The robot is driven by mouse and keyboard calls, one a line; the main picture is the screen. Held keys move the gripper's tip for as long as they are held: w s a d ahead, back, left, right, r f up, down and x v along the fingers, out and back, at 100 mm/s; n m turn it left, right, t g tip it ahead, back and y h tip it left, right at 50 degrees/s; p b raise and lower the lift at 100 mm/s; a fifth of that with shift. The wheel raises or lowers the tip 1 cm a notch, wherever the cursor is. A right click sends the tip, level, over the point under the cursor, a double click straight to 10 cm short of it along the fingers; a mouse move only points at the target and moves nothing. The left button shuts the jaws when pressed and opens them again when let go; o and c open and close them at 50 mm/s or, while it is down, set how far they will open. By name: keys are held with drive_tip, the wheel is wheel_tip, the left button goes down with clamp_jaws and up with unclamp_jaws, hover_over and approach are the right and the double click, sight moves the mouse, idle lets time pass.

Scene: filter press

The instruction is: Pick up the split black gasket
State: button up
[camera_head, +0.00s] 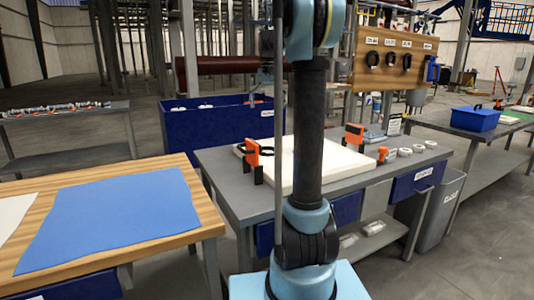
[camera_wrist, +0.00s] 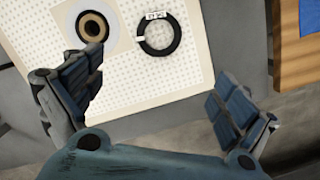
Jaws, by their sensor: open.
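A black ring gasket (camera_wrist: 177,43) lies on a white perforated board (camera_wrist: 190,75) in the wrist view. It has a white printed tag at its top and a small white patch on its left side. I cannot tell whether that patch is a split. My gripper (camera_wrist: 156,88) is open and empty, its fingers spread below the ring in the picture and apart from it. In the head view my arm hides part of the white board (camera_head: 283,180), and I cannot make out the ring there.
A black-and-tan ring (camera_wrist: 81,32) on a pale disc is left of the gasket. Orange clamps (camera_head: 252,155) stand on the grey bench (camera_head: 222,172). Several pale rings (camera_head: 404,152) are at its right. Black gaskets (camera_head: 390,60) hang on a wooden panel. A blue sheet (camera_head: 110,215) covers the left table.

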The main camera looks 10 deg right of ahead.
drive_tip(key=s+f, duration=0.1)
drive_tip(key=f, duration=1)
drive_tip(key=s+f, duration=0.1)
drive_tip(key=f, duration=0.5)
drive_tip(key=shift+s+a, duration=0.2)
drive_tip(key=shift+s, duration=0.1)
drive_tip(key=c, duration=1.1)
